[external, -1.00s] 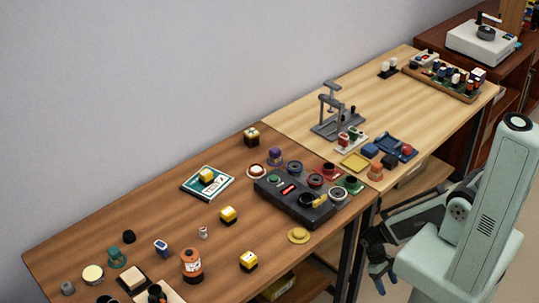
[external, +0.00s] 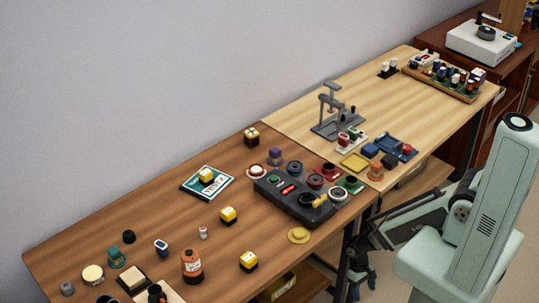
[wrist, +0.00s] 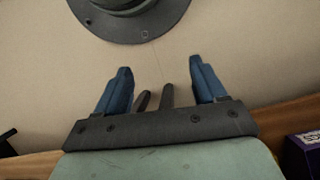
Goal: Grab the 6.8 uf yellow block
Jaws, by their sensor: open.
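Several yellow-and-black blocks are on the brown table in the external view. One yellow block (external: 228,214) lies near the table's middle, and another yellow block (external: 249,261) is closer to the front edge. A third yellow block (external: 206,176) sits on a teal-and-white box or book (external: 190,183). A darker block with a yellowish top (external: 252,136) stands near the back edge. Their labels are too small to read. My gripper (external: 362,283) is low beside the table's front edge, apart from the blocks. In the wrist view my gripper (wrist: 166,72) has blue fingers spread, with nothing between them.
A black control box (external: 288,206) with knobs stands right of the blocks. An orange cylinder (external: 192,267) and small parts occupy the left end. A grey stand (external: 335,112) and blue tray (external: 398,144) are on the lighter table. The wrist view shows a dark round base (wrist: 130,22).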

